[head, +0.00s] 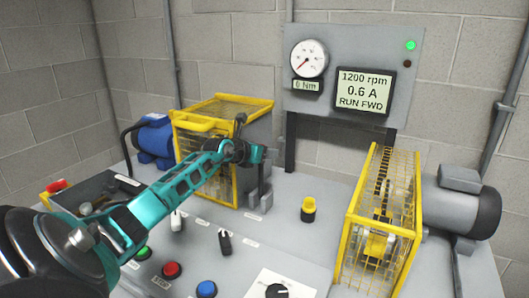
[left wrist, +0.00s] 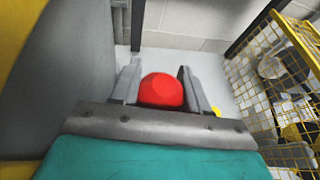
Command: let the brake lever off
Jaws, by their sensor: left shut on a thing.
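My left gripper (head: 260,202) reaches in from the left in the head view, its grey fingers pointing down beside the yellow-framed guard at the centre. In the left wrist view a round red knob (left wrist: 161,91) sits between the two fingers, and the gripper is shut on it. I take this knob to be the top of the brake lever. The lever's shaft is hidden under the knob, and in the head view the knob is hidden by my gripper. My right gripper is not in view.
The panel display (head: 363,90) reads 1200 rpm, 0.6 A, RUN FWD; the gauge (head: 309,58) box reads 0 Nm. A green lamp (head: 410,45) is lit. Yellow mesh guards (head: 225,108) (head: 350,235) flank the gripper. Buttons and knobs, including a red button (head: 172,270), lie in front.

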